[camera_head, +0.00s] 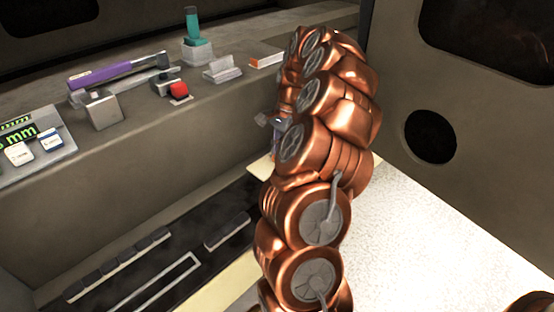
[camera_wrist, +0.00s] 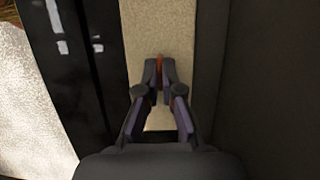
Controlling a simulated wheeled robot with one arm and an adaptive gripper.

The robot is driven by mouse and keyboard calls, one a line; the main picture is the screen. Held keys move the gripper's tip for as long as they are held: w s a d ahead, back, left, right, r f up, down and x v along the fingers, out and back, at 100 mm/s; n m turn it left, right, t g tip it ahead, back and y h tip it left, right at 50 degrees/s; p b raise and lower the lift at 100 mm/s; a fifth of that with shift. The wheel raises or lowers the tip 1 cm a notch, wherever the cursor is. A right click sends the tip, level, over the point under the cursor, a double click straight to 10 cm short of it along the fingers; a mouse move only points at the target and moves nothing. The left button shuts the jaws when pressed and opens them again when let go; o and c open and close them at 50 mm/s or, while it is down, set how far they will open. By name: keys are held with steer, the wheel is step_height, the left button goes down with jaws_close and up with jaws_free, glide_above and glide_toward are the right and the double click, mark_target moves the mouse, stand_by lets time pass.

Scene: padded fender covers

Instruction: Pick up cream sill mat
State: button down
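The cream sill mat (camera_wrist: 160,25) is a long, narrow, pale strip running under my gripper in the wrist view. In the head view, parts of the mat (camera_head: 222,287) show beside my arm, which hides much of its length. My gripper (camera_wrist: 160,70) is over the strip, its fingertips drawn close together on a thin, upright, reddish-brown piece. This piece looks like a tab or ridge on the mat; how it joins the mat is hidden.
A black panel (camera_head: 125,275) with grey bars lies left of the strip. A large white speckled surface (camera_head: 440,250) is to the right. A raised ledge holds a purple-handled hammer (camera_head: 110,72), a red button (camera_head: 178,88), a green-topped item (camera_head: 193,28) and a display (camera_head: 35,145).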

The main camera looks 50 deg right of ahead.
steer(key=shift+r, duration=0.15)
steer(key=shift+r+p, duration=0.75)
steer(key=shift+r, duration=0.85)
steer(key=shift+s+a+r, duration=0.1)
steer(key=shift+s, duration=0.05)
steer(key=s+a, duration=0.2)
steer(key=s, duration=0.2)
steer(key=s+a+r+p, duration=0.1)
steer(key=s+a, duration=0.2)
steer(key=s, duration=0.2)
steer(key=s+a+p, duration=0.1)
steer(key=s+a, duration=0.2)
steer(key=s, duration=0.1)
steer(key=shift+s+r, duration=0.2)
steer(key=shift+p, duration=0.3)
